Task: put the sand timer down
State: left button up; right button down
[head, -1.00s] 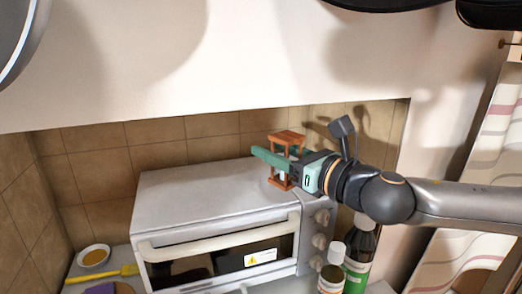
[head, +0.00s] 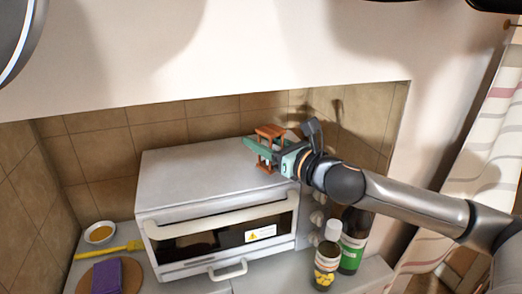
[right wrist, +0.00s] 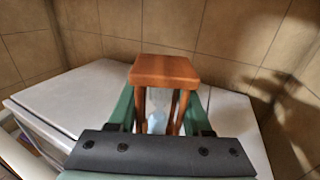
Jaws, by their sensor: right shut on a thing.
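The sand timer (head: 270,131) has a reddish-brown wooden frame with square end plates. It stands upright at the right part of the top of the white toaster oven (head: 190,172). My right gripper (head: 264,149) is shut on the sand timer, its green fingers on both sides of the posts. In the right wrist view the timer's upper plate (right wrist: 165,70) and pale glass show between the fingers. Its base looks at or close to the oven top; I cannot tell whether it touches. My left gripper is not in view.
The oven top left of the timer is clear. Two bottles (head: 327,258) (head: 353,240) stand right of the oven, close under my right arm. A small bowl (head: 100,233), a yellow brush (head: 110,249) and a purple block on a round board (head: 107,276) lie at left. A tiled wall (head: 100,153) is behind.

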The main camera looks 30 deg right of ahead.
jog(key=shift+f, duration=0.85)
jog(key=shift+w+d+f, duration=0.1)
jog(key=shift+w, duration=0.1)
jog(key=shift+f, duration=0.1)
jog(key=shift+f, duration=0.15)
jog(key=shift+c, duration=1.7)
grip_release()
